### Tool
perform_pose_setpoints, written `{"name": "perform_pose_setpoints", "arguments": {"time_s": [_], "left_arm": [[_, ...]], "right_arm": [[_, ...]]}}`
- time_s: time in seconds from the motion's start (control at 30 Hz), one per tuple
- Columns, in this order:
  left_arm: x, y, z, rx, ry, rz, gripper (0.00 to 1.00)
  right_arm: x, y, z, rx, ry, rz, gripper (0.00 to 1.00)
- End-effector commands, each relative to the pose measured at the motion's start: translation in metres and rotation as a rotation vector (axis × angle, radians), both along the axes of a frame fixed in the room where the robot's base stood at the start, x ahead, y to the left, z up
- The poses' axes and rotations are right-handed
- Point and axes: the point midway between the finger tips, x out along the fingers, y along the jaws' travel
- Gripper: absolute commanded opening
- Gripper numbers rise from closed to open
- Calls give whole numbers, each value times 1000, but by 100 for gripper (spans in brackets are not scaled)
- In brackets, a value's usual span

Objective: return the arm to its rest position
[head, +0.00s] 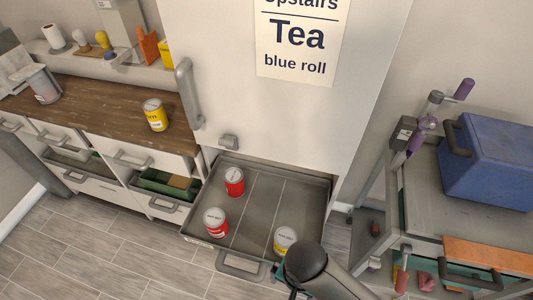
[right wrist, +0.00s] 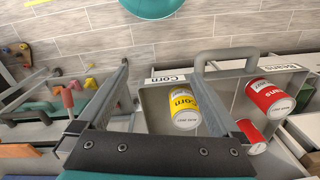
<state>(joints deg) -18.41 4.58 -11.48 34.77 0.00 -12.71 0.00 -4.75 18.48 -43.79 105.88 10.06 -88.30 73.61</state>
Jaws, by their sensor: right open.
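My right arm (head: 305,262) comes in at the bottom of the head view, over the front right corner of a pulled-out drawer (head: 258,190). Its hand is mostly hidden there. In the right wrist view my right gripper (right wrist: 155,78) is open, its fingers apart, with nothing seen held between them. Beyond the fingers, the drawer holds a yellow Corn can (right wrist: 184,108) and red Beans cans (right wrist: 268,98). My left gripper is not in view.
A rolling rack (head: 425,200) with a blue box (head: 490,160) stands at the right. A tall white cabinet front (head: 270,110) rises behind the drawer. A wooden counter (head: 100,112) with a yellow can (head: 155,115) is at the left. Tiled floor (head: 100,250) is clear at front left.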

Motion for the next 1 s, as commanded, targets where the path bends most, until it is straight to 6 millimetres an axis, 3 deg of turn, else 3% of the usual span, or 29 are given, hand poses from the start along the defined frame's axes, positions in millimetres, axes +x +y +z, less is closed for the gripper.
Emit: {"name": "perform_pose_setpoints", "arguments": {"time_s": [0.03, 0.27, 0.47, 0.7, 0.83, 1.0], "left_arm": [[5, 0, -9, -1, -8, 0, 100], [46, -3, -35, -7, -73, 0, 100], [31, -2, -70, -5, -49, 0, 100], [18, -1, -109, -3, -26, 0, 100], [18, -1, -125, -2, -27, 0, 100], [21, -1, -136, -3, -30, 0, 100]], "right_arm": [[4, -4, -21, 1, -5, 11, 100], [11, -28, -110, 9, -38, 120, 100], [-9, -66, -211, -5, -70, 266, 100], [-79, -108, -315, -34, -82, 475, 100], [-124, -121, -351, -46, -81, 581, 100], [-163, -127, -373, -53, -82, 671, 100]]}}
